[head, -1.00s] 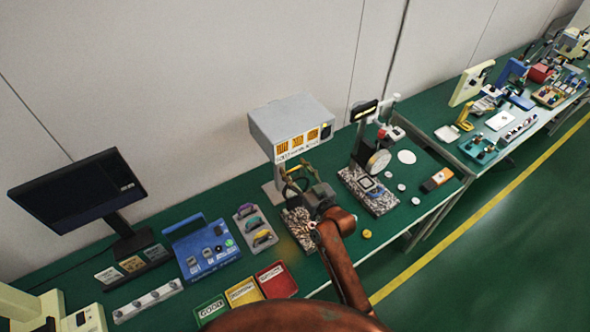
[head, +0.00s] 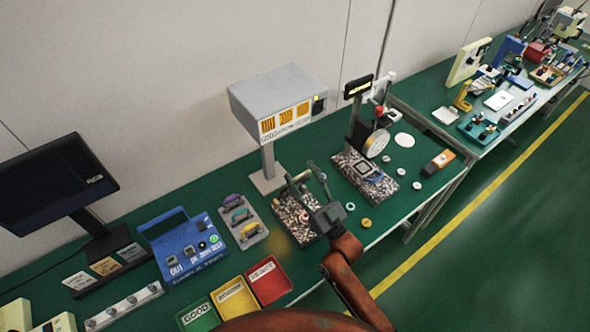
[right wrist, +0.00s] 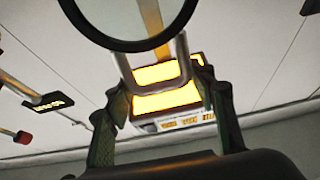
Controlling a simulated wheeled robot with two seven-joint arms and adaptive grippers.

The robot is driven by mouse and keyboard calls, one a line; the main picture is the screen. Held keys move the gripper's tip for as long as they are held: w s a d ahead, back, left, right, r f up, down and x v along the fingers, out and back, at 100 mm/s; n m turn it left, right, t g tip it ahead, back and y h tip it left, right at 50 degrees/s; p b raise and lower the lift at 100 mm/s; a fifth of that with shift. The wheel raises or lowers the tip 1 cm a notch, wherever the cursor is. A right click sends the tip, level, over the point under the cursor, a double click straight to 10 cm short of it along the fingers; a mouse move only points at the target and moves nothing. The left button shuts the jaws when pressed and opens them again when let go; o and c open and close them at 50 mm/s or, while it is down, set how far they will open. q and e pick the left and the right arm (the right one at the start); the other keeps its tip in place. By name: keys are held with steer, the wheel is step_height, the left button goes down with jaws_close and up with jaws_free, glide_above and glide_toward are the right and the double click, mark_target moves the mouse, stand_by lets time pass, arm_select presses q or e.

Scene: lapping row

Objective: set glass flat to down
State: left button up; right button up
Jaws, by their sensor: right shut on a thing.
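In the head view my right gripper (head: 304,176) is over the speckled granite base (head: 290,218) below the grey lamp box, its fingers pointing up and toward the wall. In the right wrist view my right gripper (right wrist: 160,84) is closed around a pale U-shaped loop, which I take for the handle of the glass flat. A clear round glass flat (right wrist: 130,18) with a dark rim crosses the top of that view, tilted up off the base. In the head view the flat is too small to make out by the fingers. My left gripper is not in view.
The grey lamp box (head: 278,103) stands on a post just behind the base. A second granite stand (head: 366,178) with a dial is to the right. Red (head: 268,280), yellow and green trays lie at the front left. A small brass knob (head: 366,223) lies near the bench edge.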

steer(key=shift+s+d+f, duration=0.35)
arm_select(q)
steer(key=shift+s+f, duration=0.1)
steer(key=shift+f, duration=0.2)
arm_select(e)
steer(key=shift+v, duration=0.85)
steer(key=shift+r, duration=0.1)
